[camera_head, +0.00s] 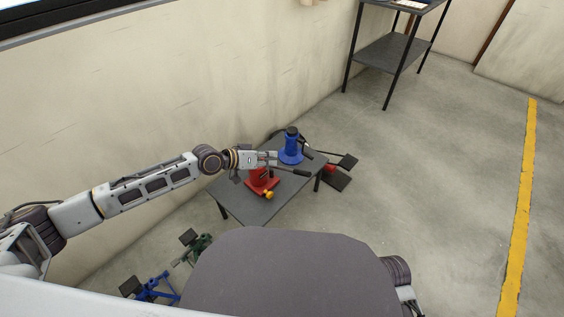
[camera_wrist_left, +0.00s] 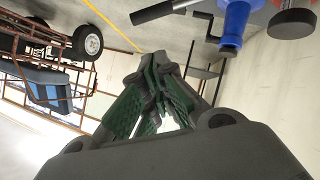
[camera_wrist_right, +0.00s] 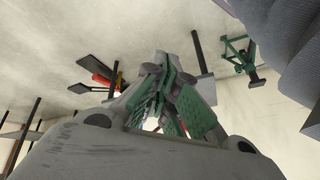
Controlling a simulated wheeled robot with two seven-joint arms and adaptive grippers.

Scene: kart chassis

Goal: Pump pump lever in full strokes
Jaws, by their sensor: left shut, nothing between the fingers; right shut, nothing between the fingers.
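A red jack (camera_head: 262,181) with a yellow-orange knob stands on a small dark grey table (camera_head: 240,205). A black pump lever (camera_head: 294,171) sticks out from it to the right. A blue jack (camera_head: 291,148) stands behind it. My right gripper (camera_wrist_right: 160,68) is shut and empty, away from the lever.
Black-and-red stands (camera_head: 338,176) lie on the floor right of the table. Blue (camera_head: 155,290) and green (camera_head: 192,246) stands are at lower left. The wall runs close behind the table. A shelf (camera_head: 392,53) stands at the back, with open floor at right.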

